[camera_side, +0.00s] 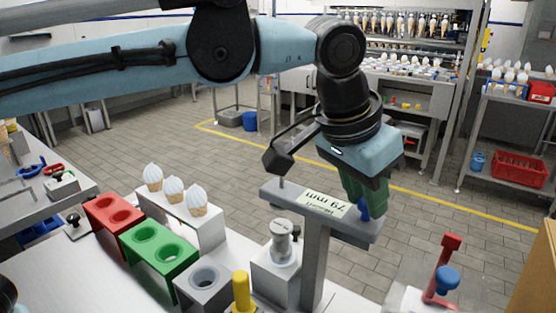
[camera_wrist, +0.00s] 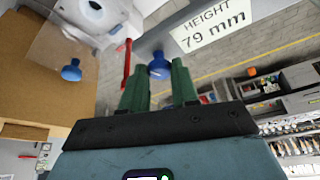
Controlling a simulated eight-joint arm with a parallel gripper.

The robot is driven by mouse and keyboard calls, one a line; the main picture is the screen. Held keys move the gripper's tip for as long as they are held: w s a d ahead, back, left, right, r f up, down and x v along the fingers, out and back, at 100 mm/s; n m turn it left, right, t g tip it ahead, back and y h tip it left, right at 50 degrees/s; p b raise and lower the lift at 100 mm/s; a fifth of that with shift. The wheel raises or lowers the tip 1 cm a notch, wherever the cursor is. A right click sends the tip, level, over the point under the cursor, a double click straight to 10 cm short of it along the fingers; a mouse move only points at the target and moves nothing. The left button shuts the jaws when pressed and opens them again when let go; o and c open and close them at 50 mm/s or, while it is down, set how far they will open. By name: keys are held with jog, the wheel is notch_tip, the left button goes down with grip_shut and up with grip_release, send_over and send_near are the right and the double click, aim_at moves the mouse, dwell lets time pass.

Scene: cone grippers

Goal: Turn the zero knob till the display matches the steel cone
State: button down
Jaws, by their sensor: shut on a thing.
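The display (camera_side: 325,204) is a white plate on a grey bar on a post, and reads "HEIGHT 79 mm"; it also shows in the wrist view (camera_wrist: 211,27). The blue zero knob (camera_side: 364,211) is at the bar's right end. In the wrist view the knob (camera_wrist: 159,68) lies between my green fingertips. My gripper (camera_side: 366,200) is shut on it from above, partly hiding it. A steel piece with a small top (camera_side: 283,240), seemingly the steel cone, stands on a pale block left of the post. I cannot read any height on it.
Red (camera_side: 113,214), green (camera_side: 160,247) and grey (camera_side: 205,284) holders with round holes stand at left. Several ice-cream cones sit on a white stand (camera_side: 198,224) behind them. A yellow peg (camera_side: 241,291) is in front. A red lever with another blue knob (camera_side: 447,279) stands at right.

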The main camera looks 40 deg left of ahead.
jog(key=n, duration=0.2)
jog(key=n+y, duration=0.2)
jog(key=n, duration=0.1)
jog(key=shift+d+n, duration=0.3)
jog(key=n+y, duration=0.2)
jog(key=n, duration=0.3)
jog(key=shift+d, duration=0.15)
dwell(0.3)
jog(key=c, duration=0.8)
grip_release()
jog(key=shift+c, duration=0.2)
jog(key=v, duration=0.7)
jog(key=shift+r, duration=0.25)
jog(key=shift+d, duration=0.1)
